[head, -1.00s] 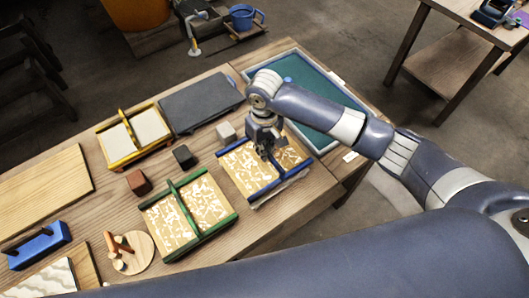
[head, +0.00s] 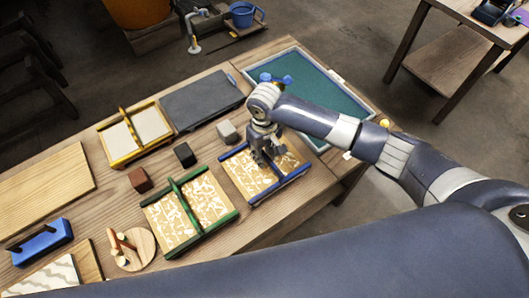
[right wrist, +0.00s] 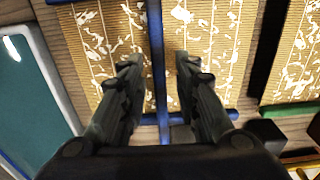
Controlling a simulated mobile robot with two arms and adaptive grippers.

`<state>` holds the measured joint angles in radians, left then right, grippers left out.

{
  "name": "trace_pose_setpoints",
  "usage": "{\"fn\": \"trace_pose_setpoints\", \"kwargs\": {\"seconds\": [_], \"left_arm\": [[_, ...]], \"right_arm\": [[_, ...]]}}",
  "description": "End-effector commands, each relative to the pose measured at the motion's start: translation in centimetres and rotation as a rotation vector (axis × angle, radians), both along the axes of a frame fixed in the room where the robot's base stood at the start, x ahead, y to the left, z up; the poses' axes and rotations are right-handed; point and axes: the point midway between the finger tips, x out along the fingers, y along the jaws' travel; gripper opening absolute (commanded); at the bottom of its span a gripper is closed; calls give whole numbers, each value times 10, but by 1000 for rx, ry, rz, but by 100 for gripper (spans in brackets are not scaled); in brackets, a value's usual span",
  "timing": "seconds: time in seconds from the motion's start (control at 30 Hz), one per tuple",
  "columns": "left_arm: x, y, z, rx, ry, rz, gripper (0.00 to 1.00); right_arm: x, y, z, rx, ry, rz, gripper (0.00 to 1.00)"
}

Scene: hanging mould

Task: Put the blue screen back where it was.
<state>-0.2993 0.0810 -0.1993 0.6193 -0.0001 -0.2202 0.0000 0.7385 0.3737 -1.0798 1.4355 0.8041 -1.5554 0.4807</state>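The blue screen (head: 246,182) is a tan slatted panel with pale flecks and blue bars. It lies on the wooden table, left of the green-topped tray. My right gripper (head: 268,160) is over it and hides part of its middle. In the right wrist view, the gripper (right wrist: 160,65) is open, with a finger on either side of the screen's blue middle bar (right wrist: 157,50). A gap shows between the bar and each finger. My left gripper is not in view.
The green-barred screen (head: 184,202) lies left of the blue one. A blue-framed tray with a green inside (head: 325,92) is at the right end. A grey slab (head: 200,98), a yellow-framed screen (head: 133,138) and small blocks (head: 184,154) lie behind.

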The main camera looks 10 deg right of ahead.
Motion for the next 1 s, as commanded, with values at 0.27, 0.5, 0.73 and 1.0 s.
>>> {"fn": "trace_pose_setpoints", "kwargs": {"seconds": [0.27, 0.5, 0.73, 1.0], "left_arm": [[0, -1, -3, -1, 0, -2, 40], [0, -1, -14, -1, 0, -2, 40], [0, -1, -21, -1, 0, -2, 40], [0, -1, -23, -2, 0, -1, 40]], "right_arm": [[1, 0, 13, 0, -3, 1, 29], [2, 1, 61, 2, -6, 2, 29], [1, 0, 105, 2, -4, 1, 29], [0, 0, 125, 0, 0, 0, 29]]}}
